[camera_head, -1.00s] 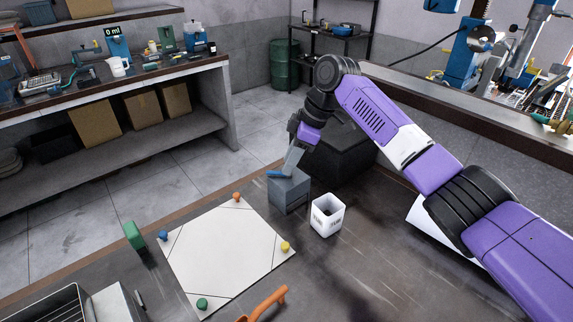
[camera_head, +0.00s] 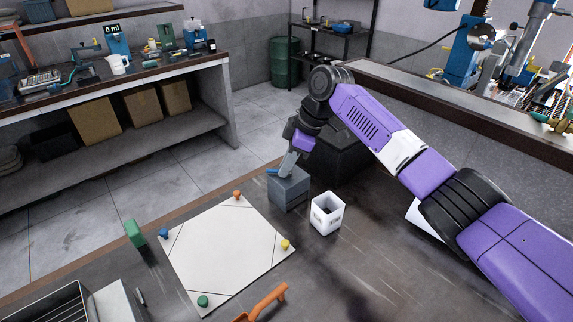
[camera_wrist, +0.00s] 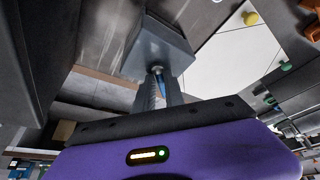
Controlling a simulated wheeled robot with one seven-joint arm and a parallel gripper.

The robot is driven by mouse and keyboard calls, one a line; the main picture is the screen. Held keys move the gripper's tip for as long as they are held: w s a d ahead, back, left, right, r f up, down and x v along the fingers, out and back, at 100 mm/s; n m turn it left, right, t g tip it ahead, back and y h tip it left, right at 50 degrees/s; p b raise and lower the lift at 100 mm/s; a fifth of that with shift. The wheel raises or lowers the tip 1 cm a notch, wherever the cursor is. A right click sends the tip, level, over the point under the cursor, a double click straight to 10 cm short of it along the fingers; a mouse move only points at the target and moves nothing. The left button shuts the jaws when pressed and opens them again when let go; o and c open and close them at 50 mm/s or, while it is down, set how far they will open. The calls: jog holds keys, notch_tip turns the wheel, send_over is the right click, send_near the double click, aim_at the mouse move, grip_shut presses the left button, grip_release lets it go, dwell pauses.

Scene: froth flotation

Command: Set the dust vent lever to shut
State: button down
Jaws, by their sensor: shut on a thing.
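A grey box (camera_head: 289,190) stands at the back edge of the dark table, and a blue lever (camera_head: 272,171) shows at its top left. My gripper (camera_head: 284,170) reaches down to the top of the box and is shut on the lever. In the wrist view, the box (camera_wrist: 168,45) lies just beyond my gripper (camera_wrist: 160,78), with a small blue part of the lever (camera_wrist: 157,69) between the fingers. Most of the lever is hidden by the fingers. I cannot read any marking of its setting.
A white open container (camera_head: 327,214) stands right of the box. A pale board (camera_head: 225,255) with coloured pegs lies in front. A green block (camera_head: 134,234) is at left, and an orange handle (camera_head: 266,301) at the front. A dark box (camera_head: 345,155) stands behind my wrist.

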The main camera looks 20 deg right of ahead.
jog(key=shift+r+m+p, duration=0.1)
jog(key=shift+m+p, duration=0.2)
jog(key=shift+p, duration=0.05)
jog(key=m+t+h+p, duration=0.1)
jog(key=m+p, duration=0.2)
jog(key=p, duration=0.1)
jog(key=shift+r+m, duration=0.1)
jog(key=shift+m, duration=0.2)
jog(key=m+h+p, duration=0.1)
jog(key=m+p, duration=0.1)
jog(key=m+t+p, duration=0.1)
jog(key=m+p, duration=0.1)
jog(key=m, duration=0.1)
jog(key=shift+d+h+p, duration=0.1)
jog(key=shift+h+p, duration=0.25)
jog(key=shift+h, duration=0.05)
jog(key=m, duration=0.2)
jog(key=m+h+p, duration=0.1)
jog(key=m, duration=0.1)
jog(key=shift+d+f, duration=0.1)
jog(key=shift+f, duration=0.1)
jog(key=m+h, duration=0.2)
jog(key=m, duration=0.2)
jog(key=shift+d+f+m+p, duration=0.1)
jog(key=shift+d+m+p, duration=0.05)
jog(key=shift+m+p, duration=0.15)
jog(key=c, duration=1.5)
grip_release()
jog(key=shift+b+v, duration=0.8)
jog(key=shift+v, duration=3.15)
